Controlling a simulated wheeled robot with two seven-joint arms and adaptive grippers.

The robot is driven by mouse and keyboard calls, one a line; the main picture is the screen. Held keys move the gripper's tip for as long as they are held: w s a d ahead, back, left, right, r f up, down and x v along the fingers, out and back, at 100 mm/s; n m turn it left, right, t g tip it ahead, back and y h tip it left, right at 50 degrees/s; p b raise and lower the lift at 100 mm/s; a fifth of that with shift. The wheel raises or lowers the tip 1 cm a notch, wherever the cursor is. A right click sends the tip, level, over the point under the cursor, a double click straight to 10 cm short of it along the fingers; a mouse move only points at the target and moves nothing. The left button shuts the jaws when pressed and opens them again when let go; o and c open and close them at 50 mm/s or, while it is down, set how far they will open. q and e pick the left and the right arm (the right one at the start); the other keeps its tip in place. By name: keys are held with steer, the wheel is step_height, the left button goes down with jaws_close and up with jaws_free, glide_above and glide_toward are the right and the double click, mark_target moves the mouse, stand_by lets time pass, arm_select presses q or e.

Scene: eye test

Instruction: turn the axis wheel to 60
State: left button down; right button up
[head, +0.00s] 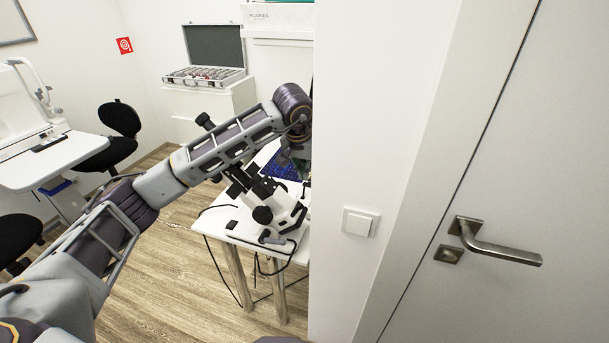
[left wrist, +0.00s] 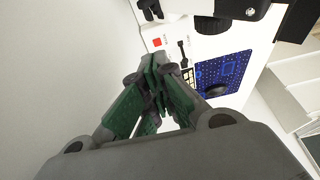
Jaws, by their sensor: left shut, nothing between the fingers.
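A black and white instrument (head: 262,200) stands on the small white table (head: 225,226). Part of it also shows at the top edge of the left wrist view (left wrist: 228,8). I cannot make out the axis wheel or any scale reading for certain. My left gripper (left wrist: 162,62) is shut and empty, with its green fingers together in the left wrist view. In the head view my left gripper (head: 294,160) hangs beside the instrument, above the table, partly cut off by the wall edge. My right gripper is not in view.
A blue patterned mat (left wrist: 228,68) lies on the table beyond my fingers. A white wall (head: 375,130) with a switch (head: 360,222) and a door handle (head: 500,252) stands close on the right. Cables (head: 252,262) hang off the table. A chair (head: 118,125) and open lens case (head: 205,82) are farther back.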

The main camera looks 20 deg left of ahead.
mark_target(300, 207)
arm_select(q)
step_height(300, 207, down, 9)
steer(key=shift+s+r+p, duration=0.1)
steer(key=shift+r+p, duration=0.1)
steer(key=shift+p, duration=0.1)
steer(key=shift+s, duration=0.4)
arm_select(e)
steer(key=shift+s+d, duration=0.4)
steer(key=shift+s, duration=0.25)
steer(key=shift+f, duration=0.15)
